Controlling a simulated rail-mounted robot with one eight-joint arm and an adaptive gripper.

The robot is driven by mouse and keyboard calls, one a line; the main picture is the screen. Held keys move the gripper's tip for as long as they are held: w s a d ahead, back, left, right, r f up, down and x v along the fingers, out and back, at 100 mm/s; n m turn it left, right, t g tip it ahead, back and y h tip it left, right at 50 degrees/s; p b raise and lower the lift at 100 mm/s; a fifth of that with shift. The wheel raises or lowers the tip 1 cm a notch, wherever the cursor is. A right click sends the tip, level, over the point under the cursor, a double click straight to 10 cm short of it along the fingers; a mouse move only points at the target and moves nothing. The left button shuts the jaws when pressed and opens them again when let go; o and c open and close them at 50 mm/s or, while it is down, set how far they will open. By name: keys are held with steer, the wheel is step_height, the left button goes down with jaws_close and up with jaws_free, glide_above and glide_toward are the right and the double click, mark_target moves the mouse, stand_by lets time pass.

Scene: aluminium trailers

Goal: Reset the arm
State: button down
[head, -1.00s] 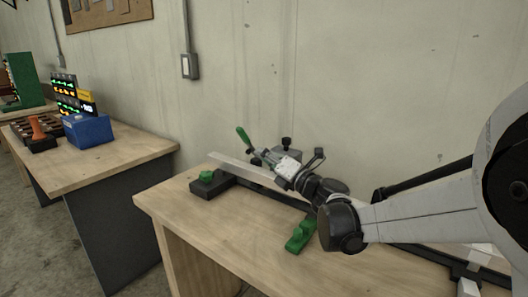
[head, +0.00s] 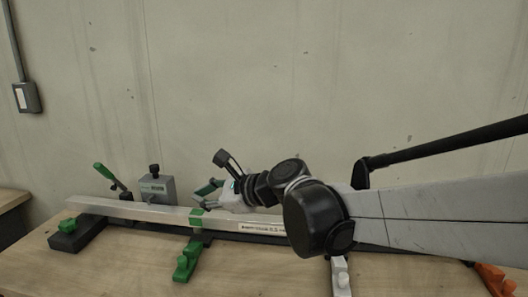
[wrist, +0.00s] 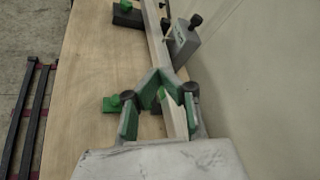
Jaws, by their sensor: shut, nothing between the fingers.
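My gripper (head: 208,190) is at the end of my arm, pointing left just above the long aluminium bar. It is shut and empty. In the wrist view the gripper (wrist: 160,84) shows grey fingers with green pads over the bar. The silvery aluminium bar (head: 145,211) lies lengthwise on a dark rail with fixtures on the wooden bench. It also runs away under the fingers in the wrist view (wrist: 155,45). Part of the bar is hidden behind my arm.
A green-handled clamp (head: 106,172) and a grey block with a black knob (head: 157,187) stand behind the bar. A green fixture (head: 186,262), a white one (head: 341,274) and an orange one (head: 494,279) are at the front. The wall (head: 270,90) is close behind. The bench's front left (head: 110,265) is clear.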

steer(key=s+d+f+n+h, duration=0.3)
steer(key=s+d+n+h, duration=0.1)
steer(key=d, duration=0.7)
steer(key=s+d+f+n+h+p, duration=0.1)
steer(key=s+d+f+n+h, duration=0.2)
steer(key=s+d+n, duration=0.4)
steer(key=s+d+f+n+h+p, duration=0.1)
steer(key=s+d+f+n+h, duration=0.2)
steer(key=s+d, duration=0.6)
steer(key=d+n+h, duration=0.2)
steer(key=d, duration=0.5)
steer(key=shift+f+n, duration=0.15)
steer(key=shift+n, duration=0.25)
